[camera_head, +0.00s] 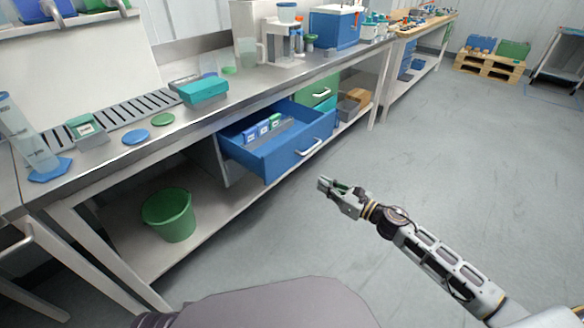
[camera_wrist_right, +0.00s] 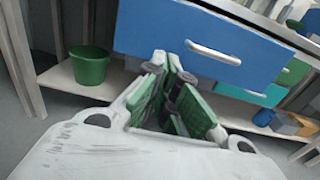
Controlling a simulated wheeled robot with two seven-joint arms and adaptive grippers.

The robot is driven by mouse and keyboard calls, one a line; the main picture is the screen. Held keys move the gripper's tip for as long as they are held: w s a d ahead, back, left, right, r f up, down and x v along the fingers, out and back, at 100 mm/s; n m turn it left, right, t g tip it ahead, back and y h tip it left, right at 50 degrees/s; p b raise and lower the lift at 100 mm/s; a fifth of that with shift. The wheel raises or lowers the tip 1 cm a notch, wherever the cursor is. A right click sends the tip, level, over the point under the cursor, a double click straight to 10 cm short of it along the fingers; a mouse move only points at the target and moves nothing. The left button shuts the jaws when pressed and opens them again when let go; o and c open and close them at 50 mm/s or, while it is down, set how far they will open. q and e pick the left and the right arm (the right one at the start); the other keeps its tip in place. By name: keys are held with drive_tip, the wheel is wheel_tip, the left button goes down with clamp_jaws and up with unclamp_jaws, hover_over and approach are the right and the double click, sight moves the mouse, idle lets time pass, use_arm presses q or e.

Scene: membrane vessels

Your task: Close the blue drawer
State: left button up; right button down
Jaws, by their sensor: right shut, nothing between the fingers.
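The blue drawer (camera_head: 294,155) is pulled out from under the steel bench in the head view. Several small blue, white and green boxes lie inside it. Its front with a pale bar handle (camera_head: 308,147) faces right and toward me. In the right wrist view the blue drawer front (camera_wrist_right: 165,30) and its handle (camera_wrist_right: 213,52) fill the top, beyond the fingers. My right gripper (camera_head: 324,184) is shut and empty, in front of the drawer and apart from it. It also shows in the right wrist view (camera_wrist_right: 170,62). My left gripper is not in view.
A green bucket (camera_head: 170,216) stands on the lower shelf, left of the drawer. A green drawer (camera_head: 318,92) sits beyond the blue one. The bench top (camera_head: 200,117) holds a teal tray (camera_head: 203,92) and other labware. The floor (camera_head: 440,160) to the right is clear.

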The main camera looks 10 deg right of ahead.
drive_tip(key=shift+w+a, duration=0.1)
drive_tip(key=shift+w, duration=0.05)
approach(285, 163)
drive_tip(key=shift+x, duration=1.25)
drive_tip(key=shift+b+x, duration=0.55)
drive_tip(key=shift+x, duration=1.35)
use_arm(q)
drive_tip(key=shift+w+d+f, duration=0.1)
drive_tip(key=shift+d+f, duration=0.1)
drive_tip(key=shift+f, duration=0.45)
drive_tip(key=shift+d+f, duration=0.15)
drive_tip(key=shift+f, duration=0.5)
use_arm(e)
drive_tip(key=shift+w+a+f, duration=0.15)
drive_tip(key=shift+w+a, duration=0.05)
drive_tip(key=shift+w, duration=0.2)
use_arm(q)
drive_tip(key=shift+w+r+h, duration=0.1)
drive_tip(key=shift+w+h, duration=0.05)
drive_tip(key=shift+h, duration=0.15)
